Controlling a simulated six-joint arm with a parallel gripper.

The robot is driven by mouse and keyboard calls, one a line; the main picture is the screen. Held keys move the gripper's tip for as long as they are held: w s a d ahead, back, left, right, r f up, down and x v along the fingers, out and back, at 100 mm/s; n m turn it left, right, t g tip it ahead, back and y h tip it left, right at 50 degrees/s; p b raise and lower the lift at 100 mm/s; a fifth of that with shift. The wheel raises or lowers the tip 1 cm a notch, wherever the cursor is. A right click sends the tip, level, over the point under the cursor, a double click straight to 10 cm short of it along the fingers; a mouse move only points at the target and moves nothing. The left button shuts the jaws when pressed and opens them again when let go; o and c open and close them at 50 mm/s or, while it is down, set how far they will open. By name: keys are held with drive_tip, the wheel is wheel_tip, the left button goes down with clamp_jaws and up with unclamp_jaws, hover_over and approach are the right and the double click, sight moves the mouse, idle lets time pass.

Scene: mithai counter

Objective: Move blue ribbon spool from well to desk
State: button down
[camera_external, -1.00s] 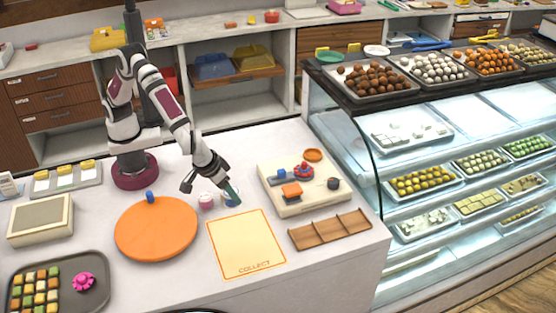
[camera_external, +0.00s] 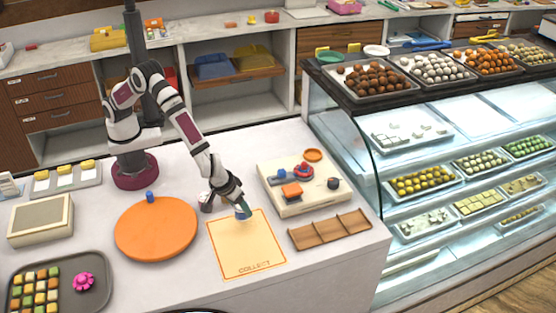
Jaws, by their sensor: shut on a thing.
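My gripper (camera_external: 230,202) is low over the back part of the cream collect mat (camera_external: 240,250), pointing down and to the right. It is shut on a small blue-and-pale thing (camera_external: 243,214), apparently the blue ribbon spool, mostly hidden by the fingers. I cannot tell whether it touches the mat. Another small blue piece (camera_external: 151,197) stands at the back of the round orange board (camera_external: 157,232). The cream tray (camera_external: 318,203) at right holds blue, orange, red and dark pieces; no empty well is clearly visible.
A wooden divided rack (camera_external: 330,230) lies right of the mat. A dark tray of sweets (camera_external: 57,262) and a cream box (camera_external: 40,220) are at left. The glass display case (camera_external: 350,140) bounds the right. The mat's front part is clear.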

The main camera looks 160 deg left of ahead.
sight(240, 214)
drive_tip(key=shift+f, duration=1.6)
drive_tip(key=shift+c, duration=0.8)
unclamp_jaws()
drive_tip(key=shift+f, duration=0.15)
